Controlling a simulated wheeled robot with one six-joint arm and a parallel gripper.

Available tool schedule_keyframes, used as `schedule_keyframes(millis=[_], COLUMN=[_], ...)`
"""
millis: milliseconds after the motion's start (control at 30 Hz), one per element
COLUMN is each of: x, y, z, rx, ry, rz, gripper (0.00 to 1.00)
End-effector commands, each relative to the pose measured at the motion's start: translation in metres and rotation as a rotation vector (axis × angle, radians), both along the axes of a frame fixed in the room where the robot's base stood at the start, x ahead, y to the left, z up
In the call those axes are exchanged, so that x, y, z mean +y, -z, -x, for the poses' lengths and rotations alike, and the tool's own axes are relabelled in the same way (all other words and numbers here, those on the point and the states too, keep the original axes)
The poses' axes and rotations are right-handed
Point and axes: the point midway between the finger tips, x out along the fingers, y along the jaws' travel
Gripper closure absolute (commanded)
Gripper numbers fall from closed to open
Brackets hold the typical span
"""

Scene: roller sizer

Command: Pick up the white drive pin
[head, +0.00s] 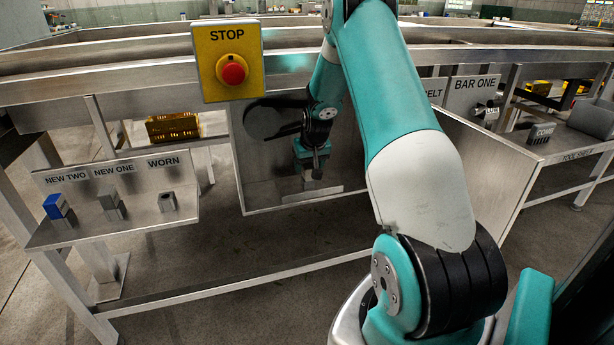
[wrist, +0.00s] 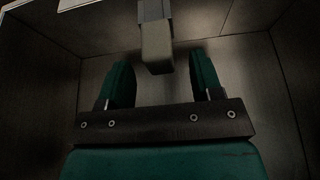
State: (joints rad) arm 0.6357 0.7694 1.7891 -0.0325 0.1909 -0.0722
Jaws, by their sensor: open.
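My gripper (head: 316,168) is inside an open metal housing (head: 238,165) below the frame rail. In the wrist view my gripper (wrist: 162,72) is open, with one dark green finger on each side and nothing clasped. A grey, square-ended block (wrist: 157,45) hangs in from the top of the wrist view, just beyond and between the fingertips. I cannot tell whether it is the drive pin; no clearly white pin can be made out. In the head view my arm and gripper hide much of the housing's interior.
A yellow STOP box (head: 228,60) with a red button is at the housing's upper left. An open door panel (head: 475,165) stands right. Dark housing walls (wrist: 38,90) surround my gripper.

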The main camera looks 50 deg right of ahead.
Motion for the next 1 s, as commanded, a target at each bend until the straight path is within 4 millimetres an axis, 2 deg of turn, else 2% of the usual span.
schedule_keyframes(millis=[33,167,433,467,667,700,1000], x=[-0.002,-0.004,-0.005,-0.005,-0.005,-0.005,-0.005], y=[0.011,0.023,0.024,0.024,0.024,0.024,0.022], z=[-0.002,-0.008,-0.009,-0.009,-0.009,-0.009,-0.009], rx=[0.002,0.001,0.0,0.0,0.0,0.0,0.0], ry=[0.0,-0.001,-0.001,-0.001,-0.001,-0.001,-0.001], rz=[-0.001,-0.001,0.0,0.0,0.0,0.0,0.0], gripper=[0.4,0.4,0.4,0.45,0.91,0.93,0.93])
